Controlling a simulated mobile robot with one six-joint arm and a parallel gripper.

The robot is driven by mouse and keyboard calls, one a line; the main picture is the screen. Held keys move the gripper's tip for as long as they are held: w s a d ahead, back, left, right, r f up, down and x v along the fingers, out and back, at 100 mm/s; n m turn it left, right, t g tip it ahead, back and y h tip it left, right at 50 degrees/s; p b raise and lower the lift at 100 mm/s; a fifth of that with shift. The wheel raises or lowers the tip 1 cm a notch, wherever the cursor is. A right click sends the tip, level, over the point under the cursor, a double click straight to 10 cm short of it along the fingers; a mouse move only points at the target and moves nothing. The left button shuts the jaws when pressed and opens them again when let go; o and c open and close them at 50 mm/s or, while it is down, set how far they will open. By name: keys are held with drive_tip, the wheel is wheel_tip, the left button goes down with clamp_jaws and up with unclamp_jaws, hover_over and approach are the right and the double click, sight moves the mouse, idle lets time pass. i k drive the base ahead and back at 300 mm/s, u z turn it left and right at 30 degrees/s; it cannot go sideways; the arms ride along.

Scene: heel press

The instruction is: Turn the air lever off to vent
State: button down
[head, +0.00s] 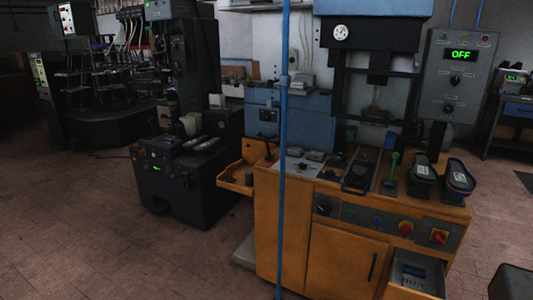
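The heel press is an orange cabinet (281,232) with a blue press head (375,30) above it, right of centre in the head view. A round white gauge (340,32) is on the head. I cannot tell for certain which part is the air lever. A green-handled upright lever (392,165) stands on the worktop, and a black knob (322,207) is on the cabinet front. A blue vertical pipe (282,180) passes in front of the cabinet's left part. A grey control box (455,85) shows a green "OFF". My gripper is not in view.
Two dark shoe-like pieces (459,180) lie at the worktop's right end. An open drawer (416,272) juts out at lower right, and an orange tray (236,181) juts out left. A dark machine (180,185) stands behind left. The tiled floor at front left is clear.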

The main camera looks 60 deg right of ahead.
sight(265, 139)
drive_tip(key=z, duration=0.05)
drive_tip(key=i, duration=0.9)
drive_tip(key=u, duration=0.05)
